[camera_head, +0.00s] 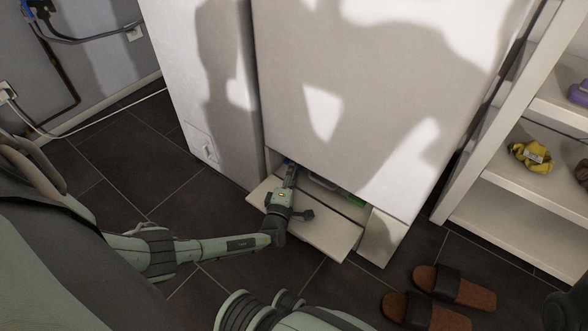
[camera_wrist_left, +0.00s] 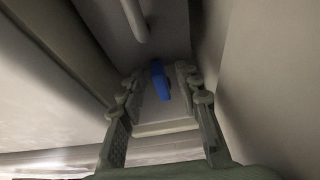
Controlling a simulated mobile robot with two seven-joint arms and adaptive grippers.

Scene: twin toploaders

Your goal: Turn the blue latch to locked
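The blue latch (camera_wrist_left: 160,82) is a small blue piece inside the low recess of a white appliance. In the left wrist view it stands between the two fingers of my left gripper (camera_wrist_left: 160,90), near their tips. The fingers are apart, with gaps showing on both sides of the latch; I cannot tell whether either one touches it. In the head view my left gripper (camera_head: 290,176) reaches into the recess over the open flap (camera_head: 325,232). Only a speck of blue (camera_head: 288,162) shows there beside the gripper.
The tall white appliance front (camera_head: 370,80) overhangs the recess, and its walls stand close on both sides of the gripper. A shelf (camera_head: 500,215) stands at right. Brown slippers (camera_head: 455,287) lie on the dark tiled floor.

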